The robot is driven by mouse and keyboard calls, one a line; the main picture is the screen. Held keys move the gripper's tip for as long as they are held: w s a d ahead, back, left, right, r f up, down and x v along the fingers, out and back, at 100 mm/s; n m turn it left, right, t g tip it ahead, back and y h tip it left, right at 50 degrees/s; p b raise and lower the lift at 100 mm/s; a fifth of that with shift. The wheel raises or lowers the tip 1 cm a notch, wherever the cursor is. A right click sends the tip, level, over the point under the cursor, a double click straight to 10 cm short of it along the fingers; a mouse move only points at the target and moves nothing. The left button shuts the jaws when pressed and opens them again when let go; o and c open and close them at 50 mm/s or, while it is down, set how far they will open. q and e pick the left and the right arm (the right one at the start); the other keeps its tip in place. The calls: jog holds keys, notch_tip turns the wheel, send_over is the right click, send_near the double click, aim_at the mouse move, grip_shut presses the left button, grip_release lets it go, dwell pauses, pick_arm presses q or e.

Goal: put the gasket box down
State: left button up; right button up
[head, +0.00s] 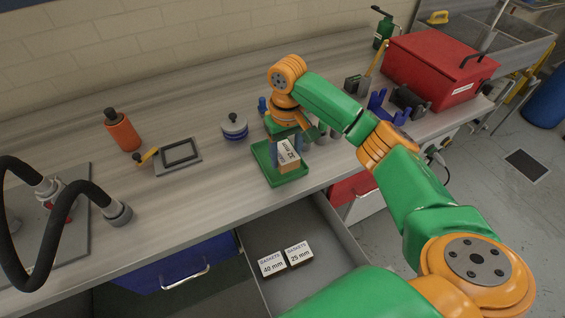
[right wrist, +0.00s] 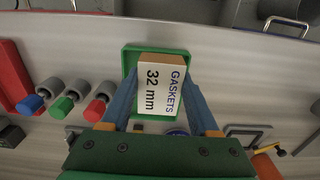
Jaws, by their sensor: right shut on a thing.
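The gasket box (head: 289,155) is a small tan carton with a white label, which reads "GASKETS 32 mm" in the right wrist view (right wrist: 162,88). My right gripper (head: 284,152) is shut on it, with a blue finger on each side of the box in the right wrist view (right wrist: 161,95). The box is over a shallow green tray (head: 262,157) on the bench, inside its outline. I cannot tell whether its underside touches the tray floor. My left gripper is not in view.
Below the bench edge an open drawer (head: 321,222) holds two boxes labelled 40 mm (head: 271,264) and 25 mm (head: 299,253). A red toolbox (head: 440,70) stands at right.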

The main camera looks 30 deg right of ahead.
aim_at(285, 148)
jog(key=shift+w+d+f, duration=0.25)
jog(key=shift+w+f, duration=0.5)
jog(key=shift+f, duration=0.1)
notch_tip(285, 148, down, 3)
jog(key=shift+w+d+f+p, duration=0.1)
jog(key=shift+d+f+p, duration=0.1)
jog(key=shift+p, duration=0.3)
jog(key=shift+f, duration=0.1)
jog(key=o, duration=1.4)
jog(key=shift+f, duration=0.1)
jog(key=shift+c, duration=0.2)
notch_tip(285, 148, up, 12)
jog(key=shift+a+r+b, duration=0.1)
jog(key=shift+r+b, duration=0.05)
jog(key=shift+b, duration=0.6)
